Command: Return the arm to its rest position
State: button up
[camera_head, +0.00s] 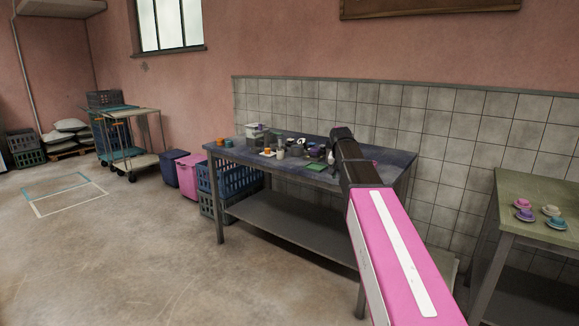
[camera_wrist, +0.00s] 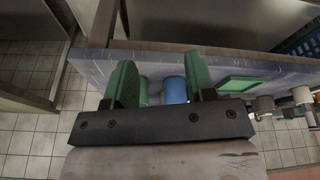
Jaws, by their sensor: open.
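My arm (camera_head: 395,255), pink and white with a black upper part, reaches up from the lower right in the head view and covers the right part of the blue-topped table (camera_head: 235,152). My gripper is hidden in the head view. In the wrist view my gripper (camera_wrist: 160,85) has two green fingers standing wide apart. A blue cylinder (camera_wrist: 175,89) and a green cylinder (camera_wrist: 143,90) show between and behind the fingers. I cannot tell how far they are from the fingers, but nothing is clamped.
A green tray (camera_wrist: 240,84) lies beside the gripper. Small jars and cups crowd the table. A second table (camera_head: 540,190) with cups on saucers (camera_head: 525,215) stands at right. Blue crates (camera_head: 232,180), a pink bin (camera_head: 190,175) and a cart (camera_head: 135,140) stand left. Floor at left is clear.

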jog(key=s+a+f+n+g+y, duration=0.1)
jog(key=s+a+f+n+g, duration=0.1)
jog(key=s+f, duration=2.6)
notch_tip(320, 180, down, 3)
jog(key=shift+s+r+n+g+y, duration=0.1)
jog(key=shift+s+n+g+y, duration=0.2)
jog(key=shift+n, duration=0.6)
